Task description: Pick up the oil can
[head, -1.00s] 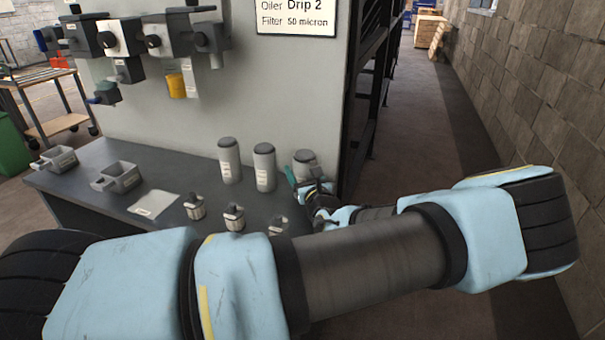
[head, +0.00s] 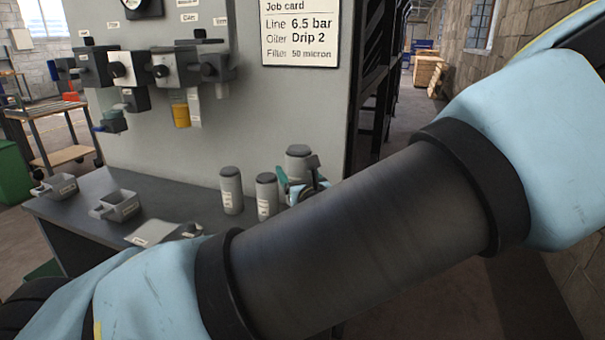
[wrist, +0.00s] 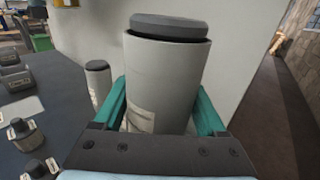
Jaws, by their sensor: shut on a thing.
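The oil can is a grey cylinder (head: 298,162) with a dark lid, the rightmost of three look-alike cans in the head view. Its label is too small to read. My gripper (head: 299,188) is shut on it, with teal fingers on both sides. In the wrist view the can (wrist: 165,75) stands upright between the fingers, and its lower part is hidden by the gripper. The can sits higher than the other two and appears lifted off the bench; my arm hides the space under it.
Two similar cans, one left (head: 231,190) and one middle (head: 266,196), stand on the dark bench (head: 95,185). Two grey trays (head: 116,205) are at its left. A panel with valve fittings (head: 127,68) rises behind. A dark rack (head: 372,80) and open aisle are to the right.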

